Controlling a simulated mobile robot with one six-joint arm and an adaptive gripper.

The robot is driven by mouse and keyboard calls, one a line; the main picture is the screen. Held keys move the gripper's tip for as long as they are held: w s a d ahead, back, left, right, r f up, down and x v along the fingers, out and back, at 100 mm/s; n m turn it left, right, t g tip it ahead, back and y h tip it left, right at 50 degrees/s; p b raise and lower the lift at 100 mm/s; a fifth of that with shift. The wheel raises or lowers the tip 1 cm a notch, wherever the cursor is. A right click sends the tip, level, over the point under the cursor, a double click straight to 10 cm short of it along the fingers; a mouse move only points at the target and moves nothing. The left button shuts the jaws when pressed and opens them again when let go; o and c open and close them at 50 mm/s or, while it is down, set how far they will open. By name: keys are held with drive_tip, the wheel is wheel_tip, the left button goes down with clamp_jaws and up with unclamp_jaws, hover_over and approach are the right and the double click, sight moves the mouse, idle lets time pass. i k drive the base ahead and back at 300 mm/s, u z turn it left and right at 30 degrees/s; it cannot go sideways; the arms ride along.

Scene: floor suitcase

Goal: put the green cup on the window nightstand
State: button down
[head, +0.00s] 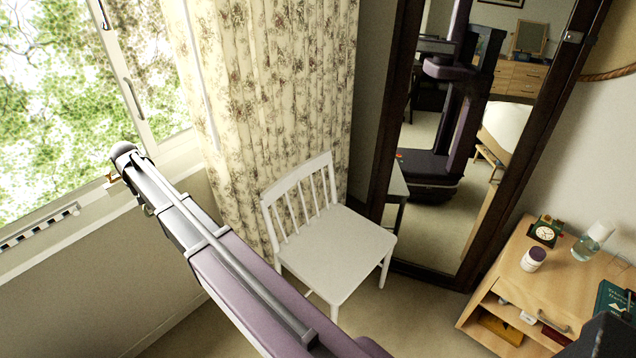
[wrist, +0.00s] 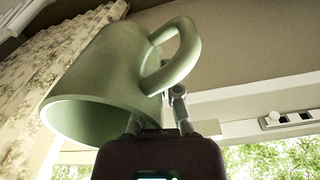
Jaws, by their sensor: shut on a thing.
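The green cup (wrist: 115,75) fills much of the wrist view, tilted, with its open mouth towards the lower left and its handle at the upper right. My gripper (wrist: 158,112) is shut on the cup near the handle; the exact contact is partly hidden. In the head view my arm reaches to the upper left, by the window, and the cup is not visible there. A wooden nightstand (head: 508,292) stands at the lower right of the head view, far from the arm's end. I cannot tell whether it is the window nightstand.
A white chair (head: 335,250), floral curtain (head: 275,90) and dark-framed mirror (head: 389,120) stand between window and nightstand.

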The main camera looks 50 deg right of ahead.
sight(555, 281)
drive_tip(key=z, duration=3.55)
drive_tip(key=i, duration=0.9)
drive_tip(key=u, duration=0.05)
